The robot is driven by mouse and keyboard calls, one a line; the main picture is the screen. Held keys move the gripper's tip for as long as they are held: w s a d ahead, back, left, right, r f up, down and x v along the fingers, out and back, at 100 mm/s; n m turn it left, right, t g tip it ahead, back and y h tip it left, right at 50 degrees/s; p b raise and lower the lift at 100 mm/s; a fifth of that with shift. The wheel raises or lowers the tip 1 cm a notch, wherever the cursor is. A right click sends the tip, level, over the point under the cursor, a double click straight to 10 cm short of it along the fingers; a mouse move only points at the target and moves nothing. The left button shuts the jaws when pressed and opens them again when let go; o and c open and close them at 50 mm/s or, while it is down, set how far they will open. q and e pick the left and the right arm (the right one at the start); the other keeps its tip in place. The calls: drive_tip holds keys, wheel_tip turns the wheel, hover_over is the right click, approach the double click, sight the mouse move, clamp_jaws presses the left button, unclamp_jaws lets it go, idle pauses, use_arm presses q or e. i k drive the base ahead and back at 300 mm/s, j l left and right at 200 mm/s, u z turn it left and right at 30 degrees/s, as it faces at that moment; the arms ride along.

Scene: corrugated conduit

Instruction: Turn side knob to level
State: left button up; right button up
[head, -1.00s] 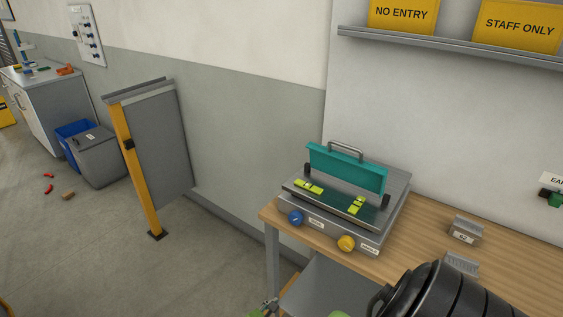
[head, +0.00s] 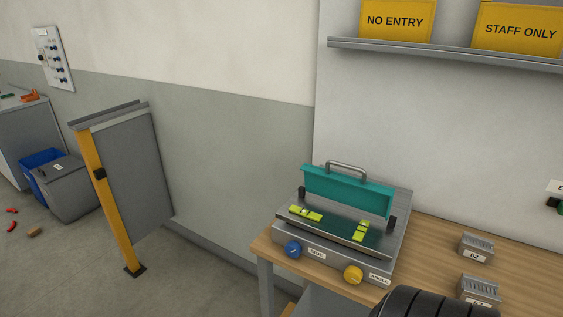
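A grey metal device (head: 335,253) with a raised teal lid (head: 346,191) and a handle on top stands on the wooden table. Its front face carries a blue knob (head: 292,249) at the left and a yellow knob (head: 353,274) at the right, each beside a small label too small to read surely. A light mark shows on the blue knob. Yellow-green pieces (head: 306,213) lie on its upper plate. Neither gripper is in the head view. A black ribbed part, which I cannot tell surely, covers the bottom right.
The wooden table (head: 446,262) holds two small grey labelled blocks (head: 476,247) at the right. A grey panel with a yellow post (head: 110,205) stands left of the table. A shelf (head: 450,54) with yellow signs hangs above. Floor between panel and table looks clear.

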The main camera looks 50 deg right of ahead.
sight(293, 249)
drive_tip(key=i+z, duration=0.15)
drive_tip(key=i, duration=1.3)
drive_tip(key=i+z, duration=0.2)
drive_tip(key=z, duration=0.2)
drive_tip(key=i+z, duration=0.2)
drive_tip(key=z, duration=0.25)
drive_tip(key=i+z, duration=0.2)
drive_tip(key=z, duration=0.2)
drive_tip(key=i+j+z, duration=0.2)
drive_tip(key=z, duration=0.2)
